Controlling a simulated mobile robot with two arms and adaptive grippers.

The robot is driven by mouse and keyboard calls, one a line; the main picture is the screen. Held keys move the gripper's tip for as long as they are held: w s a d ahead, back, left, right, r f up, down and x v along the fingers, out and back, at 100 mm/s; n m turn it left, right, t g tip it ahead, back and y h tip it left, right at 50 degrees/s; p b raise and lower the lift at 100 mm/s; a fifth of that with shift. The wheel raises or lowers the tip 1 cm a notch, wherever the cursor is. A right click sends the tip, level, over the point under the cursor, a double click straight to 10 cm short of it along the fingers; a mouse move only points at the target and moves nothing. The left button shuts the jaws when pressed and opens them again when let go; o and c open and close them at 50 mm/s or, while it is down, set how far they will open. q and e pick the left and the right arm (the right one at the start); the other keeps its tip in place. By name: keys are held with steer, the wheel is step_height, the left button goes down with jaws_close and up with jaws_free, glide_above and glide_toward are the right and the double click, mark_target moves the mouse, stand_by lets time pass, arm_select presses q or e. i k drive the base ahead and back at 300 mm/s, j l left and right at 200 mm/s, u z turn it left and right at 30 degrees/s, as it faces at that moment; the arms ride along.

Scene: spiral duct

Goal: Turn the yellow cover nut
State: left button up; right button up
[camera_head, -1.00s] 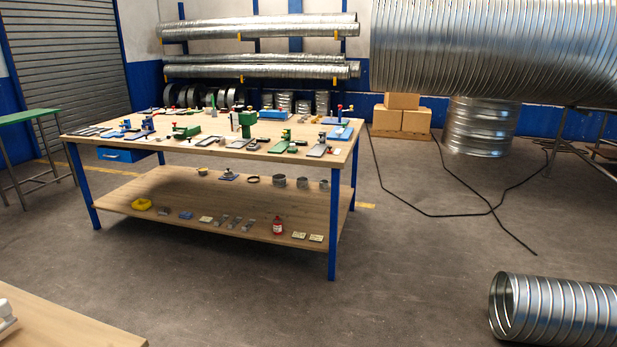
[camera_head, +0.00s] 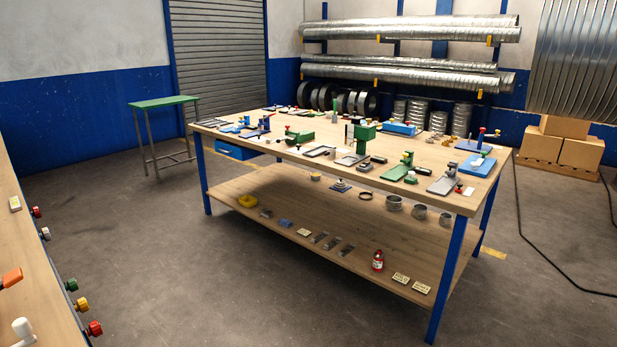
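A yellow knob-like nut (camera_head: 81,304) sticks out from the long edge of the wooden bench (camera_head: 28,262) at the left. It sits between a green knob (camera_head: 71,284) and a red knob (camera_head: 94,328). A white knob (camera_head: 45,233) and another red knob (camera_head: 36,211) are farther along the same edge. I cannot tell for sure that the yellow one is the cover nut. Neither of my grippers is in view.
An orange-handled item (camera_head: 12,277) and a white item (camera_head: 22,328) are on the left bench. A large blue-legged table (camera_head: 345,165) with many small tools stands ahead. Floor (camera_head: 235,290) between the benches is clear. A green-topped table (camera_head: 165,102) stands behind.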

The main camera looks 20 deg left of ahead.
mark_target(82, 306)
steer(key=i+u, duration=0.2)
steer(key=u, duration=0.25)
steer(key=i+u, duration=0.2)
steer(key=u, duration=0.3)
steer(key=i+l+u, duration=0.15)
steer(key=u, duration=0.3)
steer(key=i+l+u, duration=0.15)
steer(key=u, duration=0.3)
steer(key=i+l+u, duration=0.1)
steer(key=l+u, duration=0.2)
steer(key=u, duration=0.2)
steer(key=i+l+u, duration=0.2)
steer(key=l+u, duration=0.15)
